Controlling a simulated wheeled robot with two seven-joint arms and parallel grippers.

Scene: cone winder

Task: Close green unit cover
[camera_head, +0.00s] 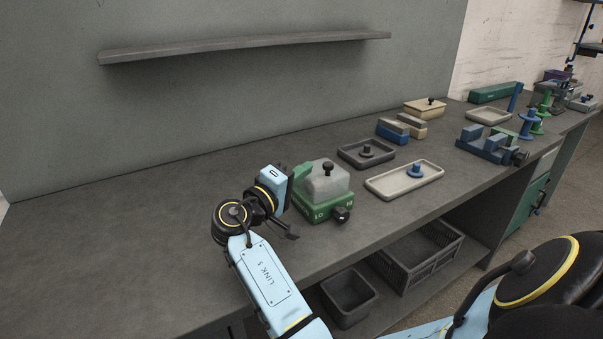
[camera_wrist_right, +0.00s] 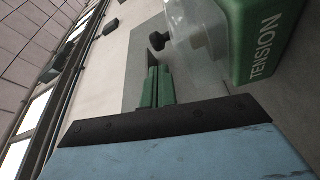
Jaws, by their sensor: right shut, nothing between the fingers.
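The green unit (camera_head: 322,209) stands on the bench near its front edge, with a black dial on its front. Its clear cover (camera_head: 325,184) with a black knob (camera_head: 328,167) sits over the green base; I cannot tell whether it is fully seated. In the right wrist view the unit (camera_wrist_right: 262,40) shows the word TENSION, beside the clear cover (camera_wrist_right: 197,35) and knob (camera_wrist_right: 159,41). My right gripper (camera_head: 302,172) is at the unit's left side, close to the cover; contact is unclear. Its green fingers (camera_wrist_right: 157,84) are together and empty. My left gripper is out of view.
A dark tray (camera_head: 349,156) and a pale tray (camera_head: 380,186) lie right of the unit. Blocks, a lidded box (camera_head: 425,106) and blue fixtures (camera_head: 484,145) stand farther along. A shelf (camera_head: 240,47) hangs above. The bench left of my arm is clear.

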